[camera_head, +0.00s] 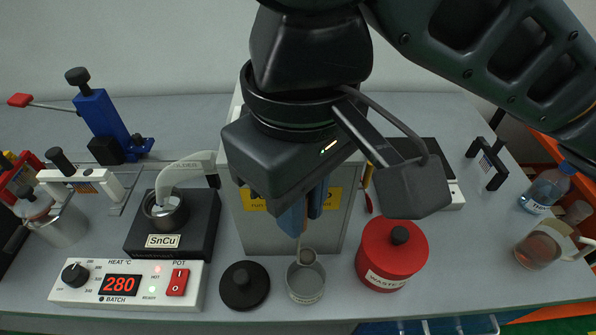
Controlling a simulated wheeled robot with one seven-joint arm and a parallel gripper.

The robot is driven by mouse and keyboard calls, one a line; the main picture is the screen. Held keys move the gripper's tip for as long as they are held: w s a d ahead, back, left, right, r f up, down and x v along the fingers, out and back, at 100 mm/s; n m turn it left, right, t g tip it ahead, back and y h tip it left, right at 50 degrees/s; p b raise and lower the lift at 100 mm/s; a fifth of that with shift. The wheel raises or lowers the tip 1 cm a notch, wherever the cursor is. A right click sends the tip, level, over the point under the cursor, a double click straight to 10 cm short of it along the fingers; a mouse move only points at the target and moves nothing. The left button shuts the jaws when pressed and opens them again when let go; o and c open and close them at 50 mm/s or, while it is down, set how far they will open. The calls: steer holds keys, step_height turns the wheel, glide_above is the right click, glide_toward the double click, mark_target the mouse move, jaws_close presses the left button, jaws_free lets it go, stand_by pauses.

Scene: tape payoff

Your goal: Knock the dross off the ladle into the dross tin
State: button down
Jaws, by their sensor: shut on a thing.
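My gripper (306,212) points down at the middle of the bench and is shut on the ladle. Its body hides most of the handle. The ladle's small round bowl (306,257) hangs below the fingers, at the far rim of an open grey metal tin (306,285), which looks like the dross tin. I cannot tell whether the bowl touches the rim. The tin's label is too small to read. Any dross on the ladle is too small to make out.
A black knobbed lid (244,286) lies left of the tin, and a red waste can (391,254) stands close on its right. The SnCu pot (166,212) and heat control box (128,283) are at left. A grey box (343,225) stands behind. Glass vessels (540,247) are far right.

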steer(key=b, duration=0.5)
glide_above(299, 262)
steer(key=shift+f, duration=2.6)
steer(key=shift+f+b, duration=0.9)
steer(key=shift+f, duration=1)
steer(key=shift+f+b, duration=0.4)
steer(key=shift+f, duration=0.3)
steer(key=shift+r, duration=0.1)
step_height(299, 262, up, 9)
steer(key=p, duration=0.9)
steer(key=shift+p, duration=0.35)
